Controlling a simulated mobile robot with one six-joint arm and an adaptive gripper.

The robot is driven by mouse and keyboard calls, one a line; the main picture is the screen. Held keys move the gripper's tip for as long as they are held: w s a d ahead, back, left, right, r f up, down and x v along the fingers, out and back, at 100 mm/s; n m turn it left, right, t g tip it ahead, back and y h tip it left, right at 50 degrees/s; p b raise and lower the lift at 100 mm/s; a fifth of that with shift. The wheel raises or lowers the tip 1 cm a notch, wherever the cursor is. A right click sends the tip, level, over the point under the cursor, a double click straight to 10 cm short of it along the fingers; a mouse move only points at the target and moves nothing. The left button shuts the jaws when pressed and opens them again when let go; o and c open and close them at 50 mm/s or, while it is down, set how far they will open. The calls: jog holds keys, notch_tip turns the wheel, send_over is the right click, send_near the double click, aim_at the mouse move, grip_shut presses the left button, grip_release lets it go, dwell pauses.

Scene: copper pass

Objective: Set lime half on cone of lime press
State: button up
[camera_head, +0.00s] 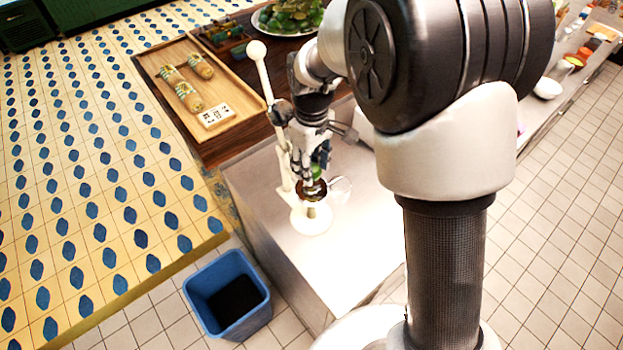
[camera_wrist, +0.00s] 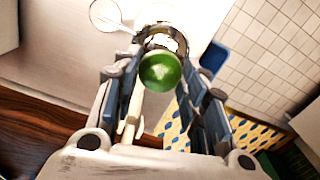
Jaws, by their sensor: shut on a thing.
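My gripper (camera_head: 315,165) is shut on the green lime half (camera_wrist: 160,71), which sits between the fingertips with its rounded skin toward the wrist camera. In the head view a bit of the lime (camera_head: 317,171) shows below the fingers. The lime press (camera_head: 310,220) is white, with a round base and a tall lever ending in a ball. Its metal cup (camera_head: 313,190) is just below the lime; in the wrist view the cup's ring (camera_wrist: 165,36) shows just beyond the lime. The cone is hidden, and I cannot tell whether the lime touches it.
A clear glass (camera_head: 340,188) stands beside the press on the steel counter (camera_head: 345,260). A wooden tray (camera_head: 222,90) with rolls is behind left. A bowl of green produce (camera_head: 290,16) is at the back. A blue bin (camera_head: 228,295) stands on the floor.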

aim_at(312, 187)
jog(key=shift+f+b, duration=0.35)
jog(key=shift+f, duration=2.2)
jog(key=shift+f, duration=0.2)
jog(key=o, duration=0.7)
